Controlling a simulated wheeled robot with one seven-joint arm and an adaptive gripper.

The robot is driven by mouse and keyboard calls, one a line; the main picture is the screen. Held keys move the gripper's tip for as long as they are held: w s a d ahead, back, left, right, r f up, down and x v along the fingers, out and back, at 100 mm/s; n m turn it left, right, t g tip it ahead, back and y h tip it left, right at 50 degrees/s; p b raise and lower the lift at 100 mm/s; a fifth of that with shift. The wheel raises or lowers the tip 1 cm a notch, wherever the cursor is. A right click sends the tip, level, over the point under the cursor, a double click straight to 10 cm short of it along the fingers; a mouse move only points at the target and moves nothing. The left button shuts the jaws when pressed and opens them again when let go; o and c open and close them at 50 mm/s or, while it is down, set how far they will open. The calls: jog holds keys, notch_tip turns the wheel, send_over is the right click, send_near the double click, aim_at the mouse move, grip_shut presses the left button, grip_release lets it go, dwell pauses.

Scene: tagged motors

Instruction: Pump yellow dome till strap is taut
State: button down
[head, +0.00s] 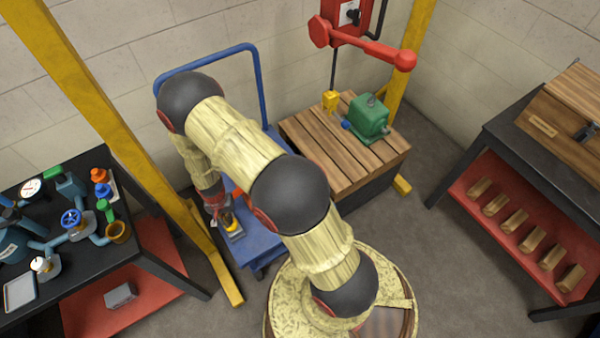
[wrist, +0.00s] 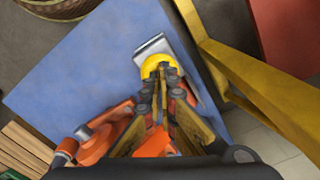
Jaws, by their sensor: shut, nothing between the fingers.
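The yellow dome (wrist: 153,64) sits on a grey metal base (wrist: 153,46) on the blue cart deck (wrist: 85,72). It also shows as a small yellow patch in the head view (head: 228,219), partly hidden by my gripper. My gripper (wrist: 160,80) is shut and empty, its fingertips together at the dome's near edge. They overlap the dome in the wrist view; I cannot tell whether they press on it. An orange body (wrist: 104,136) lies on the deck beside my gripper, partly hidden by it. I cannot make out a strap or how tight it is.
The cart's blue handle (head: 208,60) stands behind my arm. A yellow post (head: 110,110) rises close at the left. A wooden-topped stand (head: 318,150) holds a green motor (head: 368,117) under a red lever hoist (head: 365,47). A black bench (head: 100,262) with valves stands at left.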

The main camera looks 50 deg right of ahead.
jog(key=shift+f+b, duration=0.45)
jog(key=shift+f, duration=0.3)
jog(key=shift+r+p, duration=1.4)
jog(key=shift+r, duration=0.55)
jog(key=shift+f+b, duration=1.25)
jog(key=shift+f, duration=0.65)
jog(key=shift+r+p, duration=1.3)
jog(key=shift+r, duration=0.5)
jog(key=shift+f+b, duration=1.25)
jog(key=shift+f, duration=0.65)
jog(key=shift+r, duration=0.1)
jog(key=shift+r+p, duration=1.35)
jog(key=shift+r, duration=0.45)
